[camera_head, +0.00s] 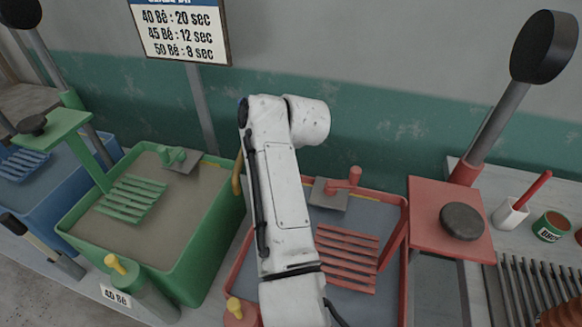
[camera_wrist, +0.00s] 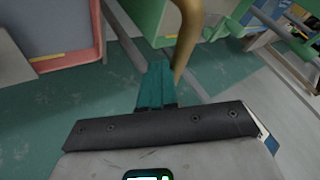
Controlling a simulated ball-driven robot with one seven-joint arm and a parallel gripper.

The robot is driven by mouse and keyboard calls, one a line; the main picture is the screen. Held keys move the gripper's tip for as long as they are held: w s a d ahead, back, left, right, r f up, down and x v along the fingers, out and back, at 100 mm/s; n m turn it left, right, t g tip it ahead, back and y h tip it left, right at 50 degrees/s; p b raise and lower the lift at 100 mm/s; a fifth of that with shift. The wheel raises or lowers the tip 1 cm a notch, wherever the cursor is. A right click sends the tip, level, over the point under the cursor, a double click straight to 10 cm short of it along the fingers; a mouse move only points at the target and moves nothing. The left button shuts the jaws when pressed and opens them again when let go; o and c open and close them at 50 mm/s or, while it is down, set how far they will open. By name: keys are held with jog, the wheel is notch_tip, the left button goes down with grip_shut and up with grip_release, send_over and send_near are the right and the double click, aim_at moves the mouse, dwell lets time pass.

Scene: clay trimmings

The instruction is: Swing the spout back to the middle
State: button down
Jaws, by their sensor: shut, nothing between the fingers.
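The spout is a bent, brass-coloured pipe (camera_head: 237,172). In the head view a short piece of it shows at the right rim of the green tub (camera_head: 215,258), left of my arm; the rest is hidden. In the wrist view the spout (camera_wrist: 188,38) comes down from the top edge, just right of my gripper's teal fingers (camera_wrist: 157,68). The fingers are shut together and empty. I cannot tell whether they touch the pipe. My gripper is hidden behind my arm in the head view. The red tub (camera_head: 398,262) stands right of the arm.
Both tubs hold grey slip and slatted racks. A red post with a black-knobbed lever (camera_head: 545,45) stands at the right, near a white cup (camera_head: 510,213) and a green tin (camera_head: 552,228). A blue tub (camera_head: 62,215) is at far left. A sign (camera_head: 180,30) hangs on the wall.

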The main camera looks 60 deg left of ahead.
jog(key=shift+s+a, duration=0.3)
jog(key=shift+s, duration=0.65)
jog(key=shift+p, duration=0.3)
jog(key=w+d+r, duration=0.3)
jog(key=d+r, duration=0.4)
jog(key=d, duration=0.2)
jog(key=shift+w, duration=0.2)
jog(key=shift+s+d+f, duration=0.1)
